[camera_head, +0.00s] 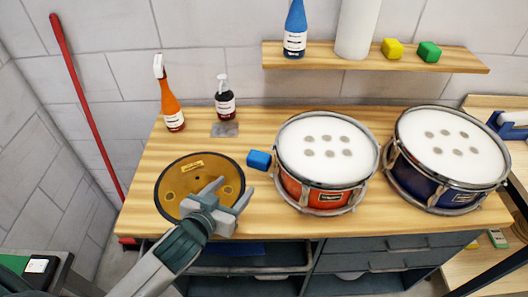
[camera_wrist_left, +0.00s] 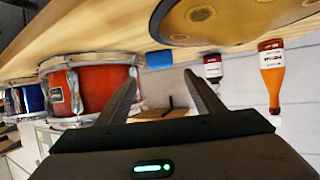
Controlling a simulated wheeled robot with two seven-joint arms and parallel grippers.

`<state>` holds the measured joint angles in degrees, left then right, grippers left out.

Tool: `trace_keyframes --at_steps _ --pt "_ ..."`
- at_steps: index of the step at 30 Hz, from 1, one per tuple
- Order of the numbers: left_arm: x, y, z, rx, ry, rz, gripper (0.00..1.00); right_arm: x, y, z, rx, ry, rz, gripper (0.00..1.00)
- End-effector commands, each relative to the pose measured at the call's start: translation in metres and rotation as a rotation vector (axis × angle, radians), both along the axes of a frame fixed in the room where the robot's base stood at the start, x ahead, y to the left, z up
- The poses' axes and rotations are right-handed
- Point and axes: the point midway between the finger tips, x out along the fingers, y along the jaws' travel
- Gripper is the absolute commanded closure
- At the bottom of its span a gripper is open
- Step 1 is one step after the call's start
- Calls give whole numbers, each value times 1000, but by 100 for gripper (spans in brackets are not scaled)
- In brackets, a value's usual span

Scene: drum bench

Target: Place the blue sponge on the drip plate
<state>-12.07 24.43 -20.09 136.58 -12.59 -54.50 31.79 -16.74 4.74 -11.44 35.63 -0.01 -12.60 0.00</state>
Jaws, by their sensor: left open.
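The blue sponge (camera_head: 259,160) lies on the wooden bench between the round gold cymbal and the red drum. A small flat grey plate (camera_head: 225,129), which looks like the drip plate, lies bare on the bench in front of the dark bottle. My left gripper (camera_head: 234,189) is open and empty, over the right part of the cymbal and short of the sponge, to its lower left. In the left wrist view, which is upside down, the sponge (camera_wrist_left: 159,59) shows beyond the open fingers (camera_wrist_left: 160,82). My right gripper is in neither view.
The gold cymbal (camera_head: 182,205) lies below the left arm. The red drum (camera_head: 322,193) stands close right of the sponge, and a blue drum (camera_head: 440,183) farther right. An orange spray bottle (camera_head: 171,106) and the dark bottle (camera_head: 225,104) stand behind, near the grey plate.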

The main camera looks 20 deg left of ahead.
Motion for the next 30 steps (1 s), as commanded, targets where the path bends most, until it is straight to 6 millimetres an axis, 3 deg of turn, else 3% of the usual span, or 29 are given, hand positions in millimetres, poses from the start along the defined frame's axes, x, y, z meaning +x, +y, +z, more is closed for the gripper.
trace_keyframes --at_steps 5,13,17,30 --pt "0 0 0 0 -1 -1 39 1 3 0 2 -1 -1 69" --pt "1 0 0 0 -1 -1 39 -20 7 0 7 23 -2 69" --pt "8 -1 -3 0 0 0 39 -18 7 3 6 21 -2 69" --pt "69 -7 -26 2 -1 0 39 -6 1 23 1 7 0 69"
